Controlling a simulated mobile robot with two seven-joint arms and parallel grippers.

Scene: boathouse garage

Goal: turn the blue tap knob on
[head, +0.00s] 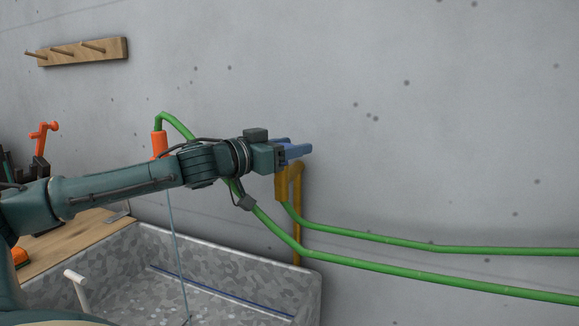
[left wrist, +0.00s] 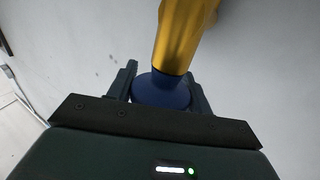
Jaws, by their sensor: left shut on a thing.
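The blue tap knob (head: 297,150) sits on top of a yellow tap (head: 281,188) at the wall. In the left wrist view the knob (left wrist: 160,92) lies between my two fingers, below the yellow tap body (left wrist: 184,38). My left gripper (head: 290,152) reaches in from the left and is shut on the knob, with a finger on each side of it. The gripper hides part of the knob in the head view. How far the knob is turned cannot be told. My right gripper is not in view.
Green hoses (head: 400,245) run from the tap area to the right along the wall. A speckled trough (head: 215,262) stands below. An orange-handled nozzle (head: 159,145) is behind my left arm. A wooden peg rail (head: 84,50) hangs at upper left.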

